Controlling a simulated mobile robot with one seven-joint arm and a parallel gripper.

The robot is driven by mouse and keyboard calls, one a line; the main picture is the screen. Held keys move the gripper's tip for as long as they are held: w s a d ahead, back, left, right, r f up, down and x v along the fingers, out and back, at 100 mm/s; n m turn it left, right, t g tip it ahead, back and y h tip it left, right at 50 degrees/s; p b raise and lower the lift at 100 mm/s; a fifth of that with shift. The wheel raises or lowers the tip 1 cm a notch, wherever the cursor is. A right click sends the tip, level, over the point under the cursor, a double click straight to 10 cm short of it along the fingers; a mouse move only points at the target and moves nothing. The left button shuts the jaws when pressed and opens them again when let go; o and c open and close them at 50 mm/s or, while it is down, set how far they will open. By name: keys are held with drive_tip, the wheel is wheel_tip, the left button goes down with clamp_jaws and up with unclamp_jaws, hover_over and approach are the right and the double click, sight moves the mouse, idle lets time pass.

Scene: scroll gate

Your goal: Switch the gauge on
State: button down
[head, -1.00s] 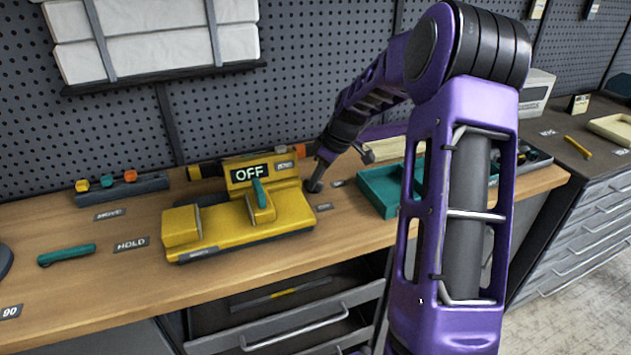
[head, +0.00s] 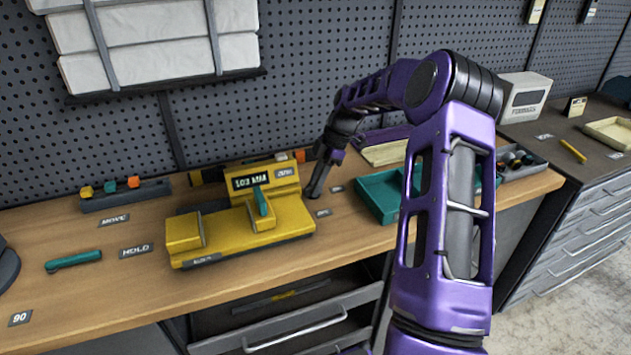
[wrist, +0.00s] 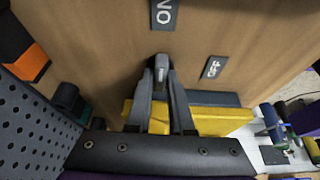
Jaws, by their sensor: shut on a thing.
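The yellow gauge (head: 262,228) sits on the wooden bench, and its display (head: 249,181) is lit with a reading in light characters, which looks like a number with MM. A teal lever (head: 262,203) stands on its front. My gripper (head: 316,192) is at the bench top just right of the gauge. In the wrist view my gripper (wrist: 161,75) is shut on a small grey switch lever (wrist: 161,73), mostly hidden between the fingertips. An ON label (wrist: 165,14) lies beyond the fingertips and an OFF label (wrist: 213,67) lies to their right. The gauge's yellow body (wrist: 222,121) shows behind the fingers.
A teal tray (head: 378,196) stands right of the gripper. A teal-handled tool (head: 74,261) lies at the left near the HOLD label (head: 135,251). A rack with coloured blocks (head: 125,195) stands at the back left. The bench front before the gauge is clear.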

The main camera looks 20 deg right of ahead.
drive_tip(key=shift+n, duration=0.4)
drive_tip(key=c, duration=0.8)
unclamp_jaws()
drive_tip(key=shift+r, duration=0.1)
drive_tip(key=p+v, duration=0.2)
drive_tip(key=v, duration=1.5)
drive_tip(key=shift+w+d, duration=0.15)
drive_tip(key=shift+w, duration=0.05)
